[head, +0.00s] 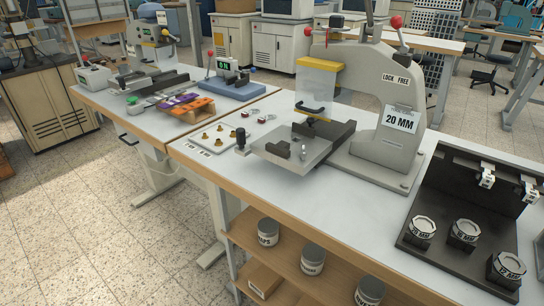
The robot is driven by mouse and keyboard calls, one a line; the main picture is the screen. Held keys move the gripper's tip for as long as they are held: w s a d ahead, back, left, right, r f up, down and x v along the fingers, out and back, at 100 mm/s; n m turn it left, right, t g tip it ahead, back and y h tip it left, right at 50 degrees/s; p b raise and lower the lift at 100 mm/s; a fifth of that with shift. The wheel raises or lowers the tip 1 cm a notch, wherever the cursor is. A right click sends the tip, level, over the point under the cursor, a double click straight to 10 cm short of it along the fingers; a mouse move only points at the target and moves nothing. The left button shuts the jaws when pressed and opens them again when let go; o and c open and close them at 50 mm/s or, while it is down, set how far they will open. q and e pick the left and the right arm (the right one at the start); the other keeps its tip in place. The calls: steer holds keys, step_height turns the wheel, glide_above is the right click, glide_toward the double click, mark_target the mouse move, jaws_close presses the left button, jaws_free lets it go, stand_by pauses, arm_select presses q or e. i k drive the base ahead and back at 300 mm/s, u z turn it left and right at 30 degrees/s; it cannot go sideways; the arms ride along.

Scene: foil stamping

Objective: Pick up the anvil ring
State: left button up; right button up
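I cannot tell for certain which piece is the anvil ring. Several small brass-coloured pieces (220,127) lie on a pale labelled plate (200,147) left of the press. Small silvery pieces (262,119) lie just behind and right of them, too small to make out. A large grey press (379,103) marked "20 MM" and "LOCK FREE" stands in the middle, with a clear guard (317,88) and a flat metal plate (291,148) in front. Round labelled pieces (424,226) sit in black holders at the right. Neither of my grippers is in view.
The white-topped bench (270,215) is clear along its front. A black rack (440,249) stands at its right end. Labelled tins (313,259) stand on the wooden shelf below. A second bench at the left holds smaller machines (153,48) and an orange tray (190,110).

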mark_target(423, 227)
steer(key=k, duration=0.5)
steer(key=u, duration=0.3)
steer(key=i, duration=0.55)
steer(key=z, duration=1.55)
